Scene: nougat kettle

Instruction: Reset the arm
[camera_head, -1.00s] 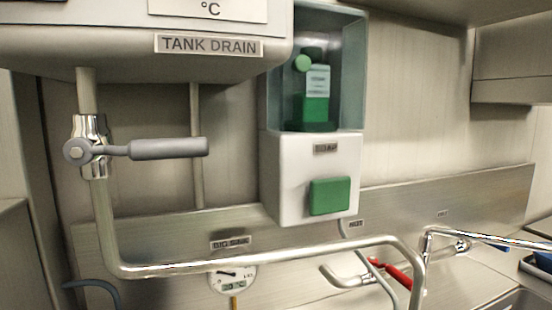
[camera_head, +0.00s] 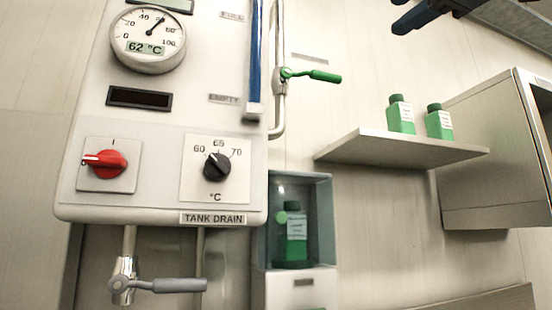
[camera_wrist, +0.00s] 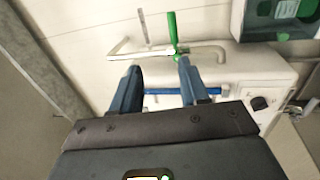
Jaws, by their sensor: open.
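My gripper (camera_wrist: 158,72) is open in the wrist view. Its two blue fingers stand apart with nothing held between them. The white tank (camera_wrist: 232,68) and a pipe with a green-handled valve (camera_wrist: 173,32) lie beyond the fingertips, seen turned over. In the head view, part of my gripper (camera_head: 425,14) shows as dark blue fingers at the top right edge, clear of the shelf and wall fittings. The rest of my arm is out of the head view.
In the head view, a wall shelf (camera_head: 400,149) holds two green bottles. A metal cabinet (camera_head: 490,150) stands at the right. The tank's drain valve has a grey lever (camera_head: 165,285).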

